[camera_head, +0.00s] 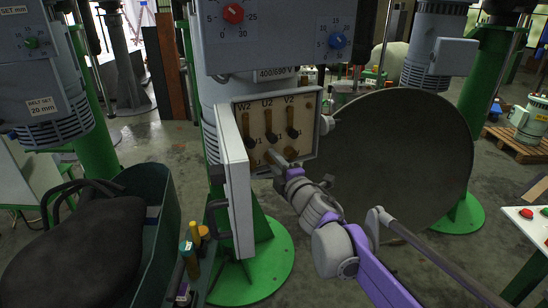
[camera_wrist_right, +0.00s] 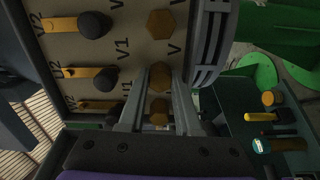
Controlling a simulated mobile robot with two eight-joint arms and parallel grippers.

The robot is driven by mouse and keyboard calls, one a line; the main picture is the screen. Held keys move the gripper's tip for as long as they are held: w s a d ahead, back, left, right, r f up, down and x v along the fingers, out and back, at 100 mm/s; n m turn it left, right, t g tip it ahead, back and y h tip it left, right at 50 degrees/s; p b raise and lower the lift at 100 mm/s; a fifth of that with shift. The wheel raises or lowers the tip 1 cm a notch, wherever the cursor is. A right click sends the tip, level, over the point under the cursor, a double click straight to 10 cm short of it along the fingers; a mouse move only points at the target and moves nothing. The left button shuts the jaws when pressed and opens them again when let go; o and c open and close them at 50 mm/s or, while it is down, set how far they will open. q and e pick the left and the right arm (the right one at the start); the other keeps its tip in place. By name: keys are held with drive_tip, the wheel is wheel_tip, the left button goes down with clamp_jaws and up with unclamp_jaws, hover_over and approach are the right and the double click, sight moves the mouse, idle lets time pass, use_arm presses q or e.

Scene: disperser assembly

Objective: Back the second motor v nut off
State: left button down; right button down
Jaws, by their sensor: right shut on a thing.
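The open grey terminal box (camera_head: 318,150) on the motor shows the labels W2, U2 and V2 along its top. Below them are brass links with black knobs (camera_head: 292,133). My right gripper (camera_head: 275,160) reaches the lower row of the board from the lower right. My left gripper is not in view.
The box's open door (camera_head: 236,185) hangs at the left of the arm. A large grey disc (camera_head: 400,160) stands close on the right. A green bin (camera_head: 150,215) holding a dark bag is at lower left, beside yellow-handled tools (camera_head: 187,248).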

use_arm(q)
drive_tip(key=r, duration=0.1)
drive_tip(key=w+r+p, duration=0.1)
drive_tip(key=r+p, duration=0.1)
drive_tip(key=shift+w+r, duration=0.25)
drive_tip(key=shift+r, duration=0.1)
use_arm(e)
drive_tip(key=n, duration=0.5)
drive_tip(key=shift+r+n, duration=0.1)
drive_tip(key=shift+n, duration=0.2)
drive_tip(key=c, duration=0.6)
unclamp_jaws()
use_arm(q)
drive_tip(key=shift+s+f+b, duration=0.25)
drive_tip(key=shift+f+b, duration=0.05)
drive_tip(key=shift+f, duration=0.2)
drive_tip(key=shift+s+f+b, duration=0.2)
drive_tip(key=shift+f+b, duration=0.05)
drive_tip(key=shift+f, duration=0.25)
use_arm(e)
drive_tip(key=v, duration=1)
drive_tip(key=shift+s+d, duration=0.2)
drive_tip(key=shift+s, duration=0.15)
